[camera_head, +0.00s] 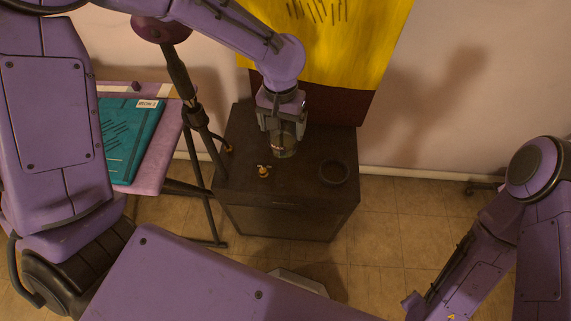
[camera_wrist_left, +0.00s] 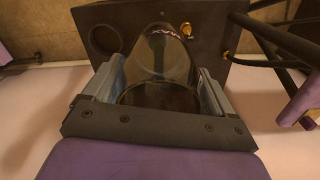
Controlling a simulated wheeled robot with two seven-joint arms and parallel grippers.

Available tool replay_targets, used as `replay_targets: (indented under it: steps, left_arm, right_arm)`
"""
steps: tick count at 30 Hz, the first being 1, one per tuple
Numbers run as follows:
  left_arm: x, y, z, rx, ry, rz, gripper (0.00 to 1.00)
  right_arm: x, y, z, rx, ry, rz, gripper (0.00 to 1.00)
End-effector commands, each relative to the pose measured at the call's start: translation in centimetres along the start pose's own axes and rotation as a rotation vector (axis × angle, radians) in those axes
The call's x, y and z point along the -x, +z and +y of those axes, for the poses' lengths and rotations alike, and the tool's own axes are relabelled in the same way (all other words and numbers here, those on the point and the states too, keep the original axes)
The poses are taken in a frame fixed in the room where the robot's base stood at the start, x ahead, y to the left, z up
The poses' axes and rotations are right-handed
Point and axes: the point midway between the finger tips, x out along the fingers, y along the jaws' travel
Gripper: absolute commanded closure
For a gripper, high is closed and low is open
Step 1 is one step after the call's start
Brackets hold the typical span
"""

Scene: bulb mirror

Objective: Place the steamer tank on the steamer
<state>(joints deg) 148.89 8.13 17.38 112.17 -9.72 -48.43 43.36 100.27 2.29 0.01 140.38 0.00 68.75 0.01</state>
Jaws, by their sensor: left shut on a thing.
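The steamer tank (camera_head: 285,147) is a see-through, smoky vessel with markings; it also shows in the left wrist view (camera_wrist_left: 160,62). My left gripper (camera_head: 282,124) is shut on it from above, with a finger on each side in the left wrist view (camera_wrist_left: 158,88). The steamer (camera_head: 300,196) is a dark box below. Its top has a round dark ring (camera_head: 322,173) at the right and a brass fitting (camera_head: 263,171) near the middle. The tank is over the rear part of the top, left of and behind the ring. I cannot tell whether it touches. My right gripper is out of view.
A pole and hose (camera_head: 196,115) stand at the steamer's left. Beyond is a pinkish ironing board (camera_head: 160,165) with a teal folder (camera_head: 125,145). A wall with a yellow and dark red hanging (camera_head: 335,45) is close behind. Tiled floor (camera_head: 400,225) is open to the right.

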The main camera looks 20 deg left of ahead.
Motion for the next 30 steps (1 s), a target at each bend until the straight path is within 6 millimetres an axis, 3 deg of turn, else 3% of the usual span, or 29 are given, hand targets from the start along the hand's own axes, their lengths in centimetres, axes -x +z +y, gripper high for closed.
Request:
replay_targets:
  steps: [3,9,15,20,28,30]
  left_arm:
    - [-2.4,2.5,1.9,0.046,0.001,-0.005,0.51]
    - [-6.2,6.9,3.8,0.167,-0.008,-0.003,0.51]
    - [-7.9,8.5,4.0,0.234,-0.016,0.005,0.51]
    - [-9.1,6.2,3.7,0.241,-0.015,0.004,0.51]
    - [-11.8,-0.2,2.6,0.24,-0.015,0.003,0.51]
    - [-13.6,-1.5,2.4,0.238,-0.016,0.002,0.51]
  right_arm:
    - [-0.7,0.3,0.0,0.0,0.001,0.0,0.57]
    - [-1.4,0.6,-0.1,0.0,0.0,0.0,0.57]
    - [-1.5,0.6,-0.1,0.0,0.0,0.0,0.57]
    - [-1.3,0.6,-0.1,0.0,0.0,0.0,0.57]
    - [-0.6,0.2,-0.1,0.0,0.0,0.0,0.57]
    - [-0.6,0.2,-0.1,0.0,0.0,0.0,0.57]
